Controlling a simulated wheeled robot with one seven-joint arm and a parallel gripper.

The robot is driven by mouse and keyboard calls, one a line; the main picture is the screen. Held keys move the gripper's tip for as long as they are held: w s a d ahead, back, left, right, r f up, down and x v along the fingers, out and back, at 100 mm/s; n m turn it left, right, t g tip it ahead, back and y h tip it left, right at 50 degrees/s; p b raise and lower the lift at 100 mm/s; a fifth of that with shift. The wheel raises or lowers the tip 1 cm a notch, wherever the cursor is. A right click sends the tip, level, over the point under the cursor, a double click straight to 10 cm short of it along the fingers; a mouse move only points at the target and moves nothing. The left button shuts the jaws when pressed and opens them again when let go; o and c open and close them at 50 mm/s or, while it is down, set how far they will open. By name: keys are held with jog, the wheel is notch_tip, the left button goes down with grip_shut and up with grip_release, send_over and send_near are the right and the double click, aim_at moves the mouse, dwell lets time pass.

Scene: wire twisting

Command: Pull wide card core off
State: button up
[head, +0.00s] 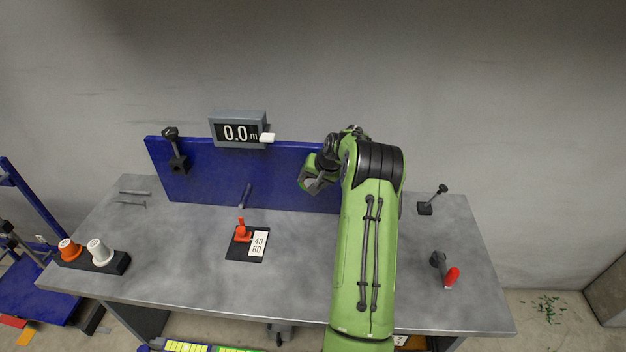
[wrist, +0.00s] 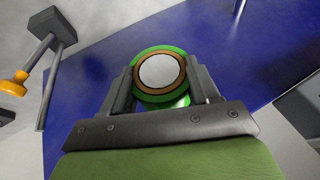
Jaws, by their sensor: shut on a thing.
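In the wrist view, my gripper (wrist: 160,74) is shut on a round thing between its two fingers. That thing shows a brown ring like a card core (wrist: 160,93), with a green band (wrist: 155,49) around it and a pale round face inside it. More green shows just below the ring, between the fingers. In the head view, my gripper (head: 315,182) is in front of the right part of the blue panel, above the table. The core cannot be made out there, and my arm hides that part of the panel.
The blue upright panel (head: 215,172) stands along the back of the grey table (head: 190,265). A display reading 0.0 m (head: 238,131) sits above it. A red device on a black plate (head: 242,234) is mid-table. Orange (head: 69,250) and white (head: 99,252) spools stand at left, and a red-handled tool (head: 451,277) at right.

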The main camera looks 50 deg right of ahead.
jog(key=s+a+b, duration=0.4)
jog(key=a, duration=0.1)
jog(key=shift+s+a, duration=0.3)
jog(key=shift+a, duration=0.05)
dwell(0.6)
jog(key=shift+s+a+r, duration=0.95)
jog(key=shift+a, duration=0.2)
